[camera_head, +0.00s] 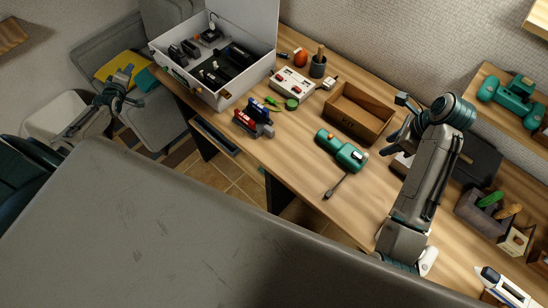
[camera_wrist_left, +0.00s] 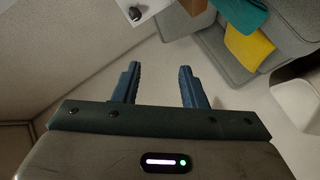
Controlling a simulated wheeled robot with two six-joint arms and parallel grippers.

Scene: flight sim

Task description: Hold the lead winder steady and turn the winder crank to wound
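I cannot clearly pick out the lead winder or its crank. A teal hand-held device (camera_head: 342,150) with a white panel and a thin dark end lies on the workbench (camera_head: 310,205). A pale object (camera_head: 402,162) is partly hidden beside my right arm. My left gripper (camera_head: 128,88) is out beyond the bench's left end, over the floor and seats. In the left wrist view its two fingers (camera_wrist_left: 160,82) are apart with nothing between them. My right gripper (camera_head: 398,118) is above the bench, right of the open wooden box, with its fingers apart and seemingly empty.
An open white case (camera_head: 224,100) with black items stands at the bench's far left. A red and blue item (camera_head: 252,123), a white box with red knobs (camera_head: 292,84), and an open wooden box (camera_head: 357,112) are on the bench. A grey organiser (camera_head: 483,212) stands at the right.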

